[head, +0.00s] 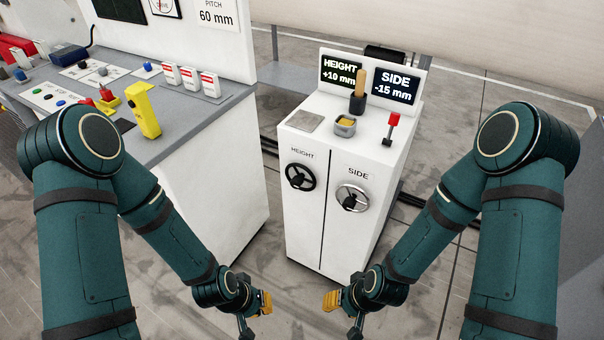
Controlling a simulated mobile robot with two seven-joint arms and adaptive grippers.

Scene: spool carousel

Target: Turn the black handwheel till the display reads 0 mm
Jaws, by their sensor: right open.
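The black handwheel (300,177) is on the front of the white cabinet, on the left under the label HEIGHT. The HEIGHT display (341,73) on top reads +10 mm. My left gripper (262,303) is low in the picture, left of the cabinet and apart from the wheel; its finger gap is hard to make out. My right gripper (332,300) is open, low in front of the cabinet, below the wheels and touching neither. No gripper hides the black wheel.
A silver handwheel (352,198) labelled SIDE sits to the right; its display (395,86) reads -15 mm. The white cabinet (305,229) has a red-topped lever (391,126) and a wooden-handled tool (359,90) on top. A grey-topped bench (185,117) stands left.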

